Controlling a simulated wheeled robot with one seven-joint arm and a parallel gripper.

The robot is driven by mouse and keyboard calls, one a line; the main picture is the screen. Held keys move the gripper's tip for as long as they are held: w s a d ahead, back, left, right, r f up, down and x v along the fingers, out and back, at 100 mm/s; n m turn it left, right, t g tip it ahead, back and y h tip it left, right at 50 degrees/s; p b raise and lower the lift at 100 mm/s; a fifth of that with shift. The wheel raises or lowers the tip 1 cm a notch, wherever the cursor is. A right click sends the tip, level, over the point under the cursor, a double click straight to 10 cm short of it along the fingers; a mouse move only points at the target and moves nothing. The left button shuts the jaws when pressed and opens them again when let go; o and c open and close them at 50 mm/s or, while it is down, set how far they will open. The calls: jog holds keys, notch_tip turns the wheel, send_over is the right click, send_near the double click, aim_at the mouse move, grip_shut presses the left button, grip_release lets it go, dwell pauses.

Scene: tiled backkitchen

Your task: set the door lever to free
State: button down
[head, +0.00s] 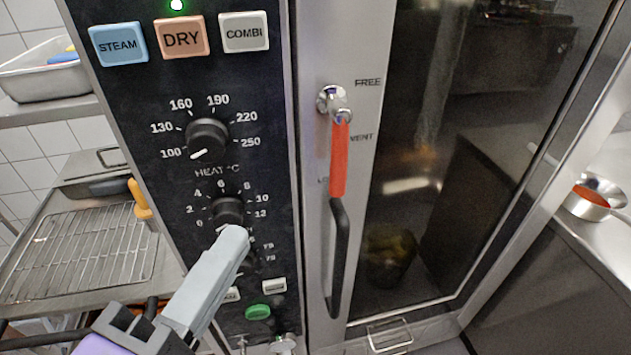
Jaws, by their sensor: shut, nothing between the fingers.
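The door lever has a chrome pivot (334,101) and an orange-red grip (339,158) on the steel door frame. The grip hangs almost straight down from the pivot. The FREE label (368,83) is up and to the right of the pivot. A partly hidden label ending in "ENT" is to the right of the grip, and another, mostly covered, begins with L at its lower left. My gripper (238,234) is shut and empty, left of and below the lever. In the picture it overlaps the lower dial's edge; I cannot tell whether it touches.
A black door handle (340,258) is directly below the lever. The control panel on the left has a heat dial (207,140), a lower dial (228,211) and mode buttons. A wire rack (85,250) is at left. A pan (588,204) sits on the right counter.

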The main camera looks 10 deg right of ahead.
aim_at(336, 147)
jog(key=w+d+f+p, duration=0.1)
jog(key=w+d+p, duration=0.1)
jog(key=w+d, duration=0.7)
jog(key=shift+d+g+p, duration=0.3)
jog(key=shift+d+p, duration=0.05)
jog(key=shift+d, duration=0.15)
jog(key=shift+w, duration=0.15)
jog(key=shift+f, duration=0.1)
